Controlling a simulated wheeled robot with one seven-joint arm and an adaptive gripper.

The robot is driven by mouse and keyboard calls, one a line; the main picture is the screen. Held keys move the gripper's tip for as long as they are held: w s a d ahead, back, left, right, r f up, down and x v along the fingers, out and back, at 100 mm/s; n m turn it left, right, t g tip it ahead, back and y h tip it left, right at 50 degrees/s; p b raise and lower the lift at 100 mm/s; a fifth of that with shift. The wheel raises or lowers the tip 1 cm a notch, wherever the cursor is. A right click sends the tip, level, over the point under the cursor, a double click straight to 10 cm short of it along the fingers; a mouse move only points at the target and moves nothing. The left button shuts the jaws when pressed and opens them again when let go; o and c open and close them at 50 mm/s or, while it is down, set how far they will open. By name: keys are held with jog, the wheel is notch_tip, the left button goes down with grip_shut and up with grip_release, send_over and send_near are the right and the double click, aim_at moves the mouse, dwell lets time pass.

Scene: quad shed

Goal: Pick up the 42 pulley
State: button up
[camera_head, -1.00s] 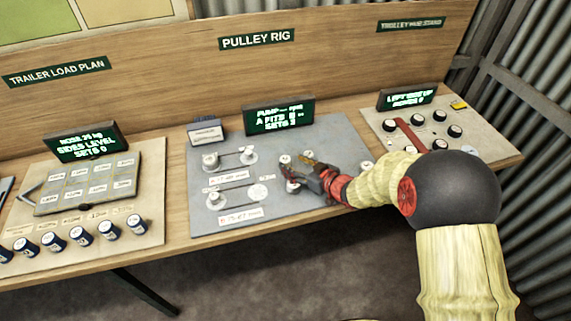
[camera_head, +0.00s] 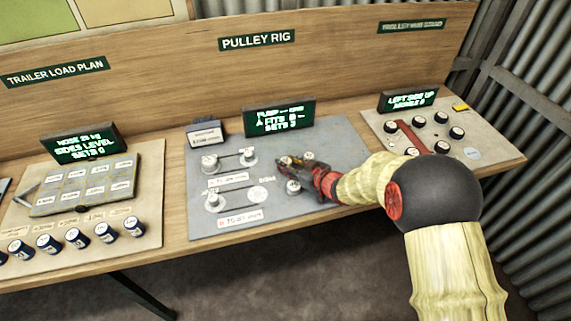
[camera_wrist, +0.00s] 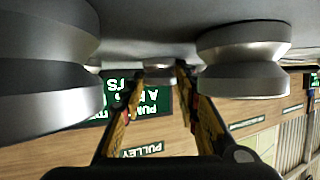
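My gripper (camera_head: 290,165) reaches low over the right half of the grey pulley rig board (camera_head: 220,228). In the wrist view its two fingers (camera_wrist: 161,72) stand apart. A small silver shape shows near the fingertips; I cannot tell whether it lies between them or beyond. Loose silver pulleys stand close by: one (camera_head: 309,156) behind the gripper and one (camera_head: 293,187) in front. Two silver grooved pulleys fill the wrist view, at left (camera_wrist: 50,85) and right (camera_wrist: 243,60). Their numbers are not legible, so I cannot tell which is the 42 pulley.
Mounted pulleys (camera_head: 212,163) and labels occupy the board's left half. A green-lettered display (camera_head: 280,117) and a small box (camera_head: 207,133) stand behind. The trailer load board (camera_head: 150,220) is at left, the knob board (camera_head: 490,150) at right.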

jog(key=c, duration=0.6)
jog(key=shift+c, duration=0.2)
